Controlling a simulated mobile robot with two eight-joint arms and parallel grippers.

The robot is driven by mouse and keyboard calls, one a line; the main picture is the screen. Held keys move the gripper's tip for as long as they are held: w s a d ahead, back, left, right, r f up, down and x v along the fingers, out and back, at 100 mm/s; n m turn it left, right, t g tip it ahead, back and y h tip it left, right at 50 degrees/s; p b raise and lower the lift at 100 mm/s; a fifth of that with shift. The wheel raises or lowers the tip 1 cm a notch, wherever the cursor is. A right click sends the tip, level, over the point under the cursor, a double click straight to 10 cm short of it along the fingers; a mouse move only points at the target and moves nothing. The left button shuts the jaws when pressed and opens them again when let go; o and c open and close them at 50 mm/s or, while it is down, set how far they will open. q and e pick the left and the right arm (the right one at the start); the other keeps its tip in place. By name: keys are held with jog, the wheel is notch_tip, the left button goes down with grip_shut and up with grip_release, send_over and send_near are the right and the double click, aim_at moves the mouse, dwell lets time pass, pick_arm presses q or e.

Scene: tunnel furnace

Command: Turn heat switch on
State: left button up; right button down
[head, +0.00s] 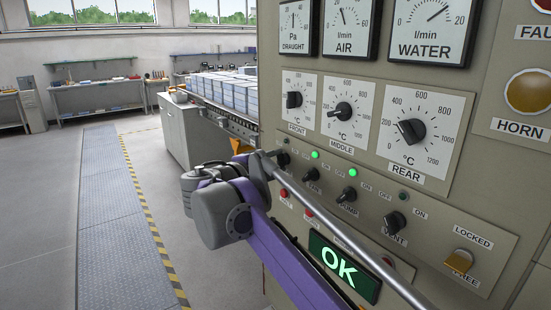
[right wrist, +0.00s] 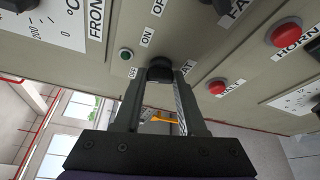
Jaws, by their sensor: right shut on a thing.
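The heat switch is a dark round knob at the left end of a row on the grey control panel. In the right wrist view, the heat switch (right wrist: 160,64) sits between the two fingertips of my right gripper (right wrist: 160,82), which is shut on it. A green lamp (right wrist: 126,55), looking dark, is beside it between the OFF and ON labels. The HEAT label is partly hidden by a finger. In the head view, my right gripper (head: 273,158) is at the panel's left edge and mostly hides the switch. My left gripper is not in view.
The fan switch (head: 312,174), pump switch (head: 347,195) and vent switch (head: 395,222) continue the row to the right. Red buttons (head: 308,212) and a green OK display (head: 343,268) are below. Temperature dials (head: 411,131) are above. Open floor lies left.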

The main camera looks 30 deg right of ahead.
jog(key=m+h+p, duration=0.1)
jog(key=m, duration=0.1)
jog(key=m+t+p, duration=0.1)
jog(key=m, duration=0.2)
jog(key=shift+f+h+p, duration=0.1)
jog(key=shift+h+p, duration=0.25)
jog(key=shift+h, duration=0.05)
jog(key=m+h+p, duration=0.1)
jog(key=m, duration=0.1)
jog(key=m+h+p, duration=0.1)
jog(key=m, duration=0.2)
jog(key=shift+f, duration=0.2)
jog(key=shift+m, duration=0.4)
jog(key=shift+c, duration=2.4)
grip_release()
jog(key=shift+a, duration=0.1)
jog(key=v, duration=1)
jog(key=shift+a+b, duration=0.35)
